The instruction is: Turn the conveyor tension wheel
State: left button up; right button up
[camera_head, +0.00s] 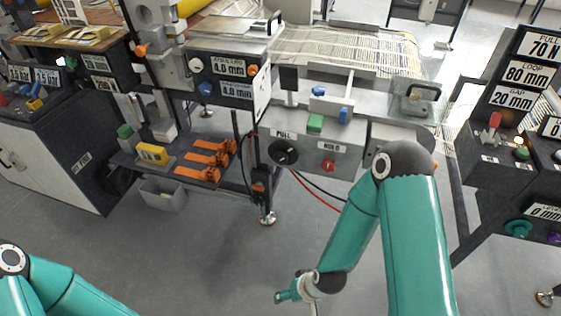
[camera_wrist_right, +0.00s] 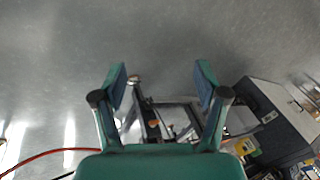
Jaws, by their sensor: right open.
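No wheel in view is labelled as the conveyor tension wheel, and I cannot tell which one it is. A black round knob (camera_head: 284,152) sits under the PULL label on the middle machine. A teal wheel (camera_head: 518,227) and a purple knob (camera_head: 554,238) are on the right stand. My right gripper (camera_head: 287,296) hangs low over the floor, below and apart from the middle machine. In the right wrist view (camera_wrist_right: 162,74) its two fingers are spread with nothing between them. My left arm shows at the lower left; its gripper is out of frame.
The mesh conveyor (camera_head: 350,48) runs behind the middle machine. A red knob (camera_head: 328,166) and red and black cables are near the PULL panel. Orange clamps (camera_head: 208,158) lie on a low shelf, with a grey bin (camera_head: 163,195) below. The floor in front is clear.

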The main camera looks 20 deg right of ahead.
jog(key=w+f+n+t+h+b, duration=0.25)
jog(key=w+t+b, duration=0.25)
jog(key=w, duration=0.9)
jog(key=n+t+h+b, duration=0.2)
jog(key=t+h+b, duration=0.6)
jog(key=h+b, duration=0.3)
send_near(280, 161)
jog(key=x, duration=1.1)
jog(key=shift+b, duration=0.4)
jog(key=c, duration=1.1)
jog(key=shift+c, duration=0.4)
